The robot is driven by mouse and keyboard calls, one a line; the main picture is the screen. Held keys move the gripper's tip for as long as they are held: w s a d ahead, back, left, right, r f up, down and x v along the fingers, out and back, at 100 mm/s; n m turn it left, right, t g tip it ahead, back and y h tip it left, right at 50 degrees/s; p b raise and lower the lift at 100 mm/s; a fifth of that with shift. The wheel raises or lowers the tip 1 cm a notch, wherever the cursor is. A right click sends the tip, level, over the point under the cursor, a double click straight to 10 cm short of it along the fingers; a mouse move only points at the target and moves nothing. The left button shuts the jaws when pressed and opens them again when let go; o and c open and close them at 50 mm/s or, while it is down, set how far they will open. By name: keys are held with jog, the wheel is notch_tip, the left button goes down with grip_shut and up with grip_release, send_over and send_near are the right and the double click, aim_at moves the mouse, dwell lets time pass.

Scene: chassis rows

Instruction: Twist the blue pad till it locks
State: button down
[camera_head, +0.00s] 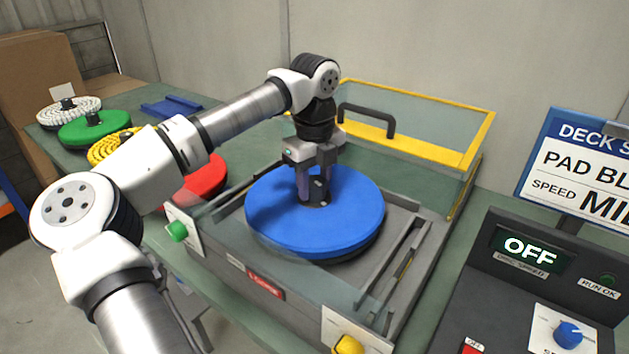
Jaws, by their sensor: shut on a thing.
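The blue pad (350,220) is a thick round disc lying on the grey machine deck (408,205). A small dark hub (317,195) stands up from the pad. My gripper (314,188) points down from above and is shut on this hub. The fingers hide part of the hub, and the underside of the pad is out of sight, so I cannot tell how it is seated. A red label (265,283) is on the deck's front, its lettering too small to read surely.
A clear guard with a yellow frame (425,149) and black handle stands raised behind the pad. Green (180,231) and yellow (348,345) knobs sit at the front corners. White, green, yellow and red pads lie left. The console (536,262) at right reads OFF.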

jog(key=m, duration=0.5)
jog(key=shift+p, duration=0.4)
jog(key=m, duration=0.5)
jog(key=shift+p, duration=0.35)
jog(key=c, duration=0.8)
grip_release()
jog(key=shift+m, duration=0.4)
notch_tip(320, 180, up, 14)
jog(key=b, duration=0.1)
jog(key=shift+b, duration=0.35)
jog(key=shift+f, duration=0.1)
